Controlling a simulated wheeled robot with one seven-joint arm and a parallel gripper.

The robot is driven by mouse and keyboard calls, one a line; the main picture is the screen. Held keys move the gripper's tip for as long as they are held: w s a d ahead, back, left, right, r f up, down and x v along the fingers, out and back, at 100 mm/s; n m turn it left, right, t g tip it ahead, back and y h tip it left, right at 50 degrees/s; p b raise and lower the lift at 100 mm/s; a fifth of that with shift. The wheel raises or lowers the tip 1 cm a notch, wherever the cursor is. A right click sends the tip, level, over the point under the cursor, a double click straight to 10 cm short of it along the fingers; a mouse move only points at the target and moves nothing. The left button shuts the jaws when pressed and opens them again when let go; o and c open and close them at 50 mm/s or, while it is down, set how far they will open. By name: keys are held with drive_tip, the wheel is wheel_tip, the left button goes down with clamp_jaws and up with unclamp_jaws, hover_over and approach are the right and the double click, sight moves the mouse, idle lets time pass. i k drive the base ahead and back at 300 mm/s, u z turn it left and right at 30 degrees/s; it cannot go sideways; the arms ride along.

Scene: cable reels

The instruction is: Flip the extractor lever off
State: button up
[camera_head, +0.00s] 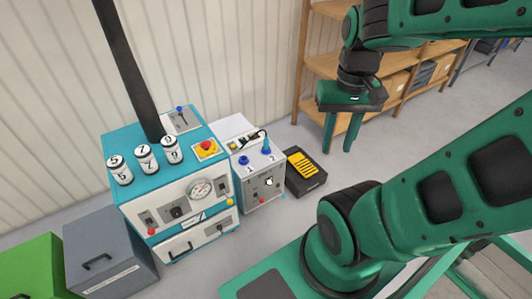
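A teal and white machine (135,200) stands against the wall with a black duct rising from it. A small lever with a blue knob (179,109) sits on a grey plate on its top, right of the duct. On its front are a lever with a red knob (152,231) and one with a yellow knob (230,202). No readable label shows which is the extractor lever. My gripper (338,152) hangs at the upper right, pointing down, well right of the machine. Its two green fingers are apart with nothing between them.
A white box (246,166) with blue knobs marked 1 and 2 stands right of the machine. A black case with a yellow top (303,166) is beside it. Number drums and a red button (207,146) are on the machine top. Wooden shelves (312,62) stand behind my gripper.

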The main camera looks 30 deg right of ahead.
sight(151, 232)
drive_tip(key=z, duration=0.05)
drive_tip(key=k, duration=0.85)
drive_tip(key=u, duration=0.65)
drive_tip(key=i, duration=1)
